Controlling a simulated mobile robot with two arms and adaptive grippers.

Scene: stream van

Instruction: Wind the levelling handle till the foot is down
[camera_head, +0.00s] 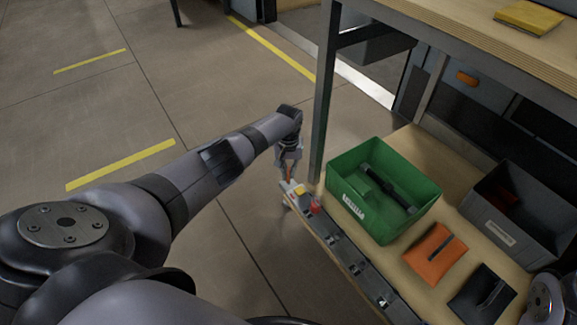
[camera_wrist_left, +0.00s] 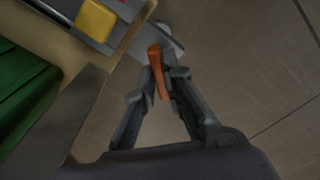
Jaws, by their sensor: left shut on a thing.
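My left gripper (camera_head: 289,172) points down at the near left corner of the workbench's lower shelf. In the left wrist view the gripper (camera_wrist_left: 162,85) is shut on an orange handle (camera_wrist_left: 156,62), which sits between its fingertips. The handle's grip is in plain sight there, and a grey metal part lies beyond it. In the head view the handle is small and mostly hidden by the gripper. I cannot make out the foot or its height off the floor. My right gripper is not in view.
A green crate (camera_head: 346,200) with dark items stands on the shelf (camera_head: 422,150). A grey bin (camera_head: 541,232), an orange pouch (camera_head: 428,262) and a black pouch (camera_head: 474,302) are nearby. A yellow block (camera_wrist_left: 97,20) is close to the handle. A dark table leg (camera_head: 324,100) rises beside my gripper. Floor at left is clear.

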